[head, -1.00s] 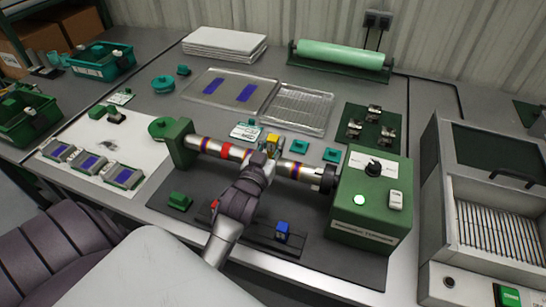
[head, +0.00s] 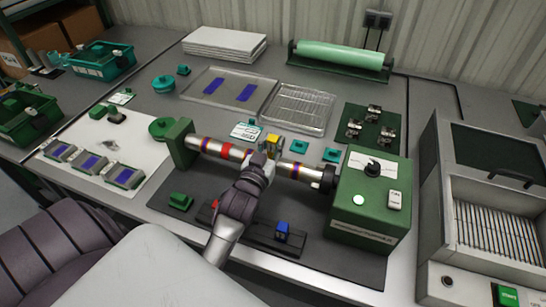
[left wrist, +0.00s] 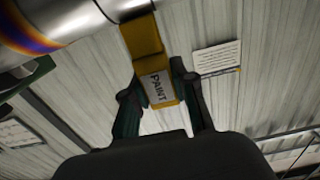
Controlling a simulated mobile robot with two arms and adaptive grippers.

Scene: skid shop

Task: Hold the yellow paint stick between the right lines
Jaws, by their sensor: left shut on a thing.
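The yellow paint stick (left wrist: 147,52) is in my left gripper (left wrist: 160,80), which is shut on it, in the left wrist view. Its grey label reads PAINT, and its far end meets or overlaps the edge of the metal tube (left wrist: 75,22); contact cannot be told for certain. In the head view, my left gripper (head: 263,158) is at the middle of the tube (head: 204,145), and the stick's yellow end (head: 272,143) shows just behind it. The tube carries a red band (head: 228,151) and purple-and-orange bands at left and right. My right gripper is not in view.
A green machine (head: 370,200) with a dial and a lit button holds the tube's right end; a green block (head: 180,143) stands at its left end. A blue block (head: 282,230) sits on the front rail. Clear trays (head: 300,105) lie behind.

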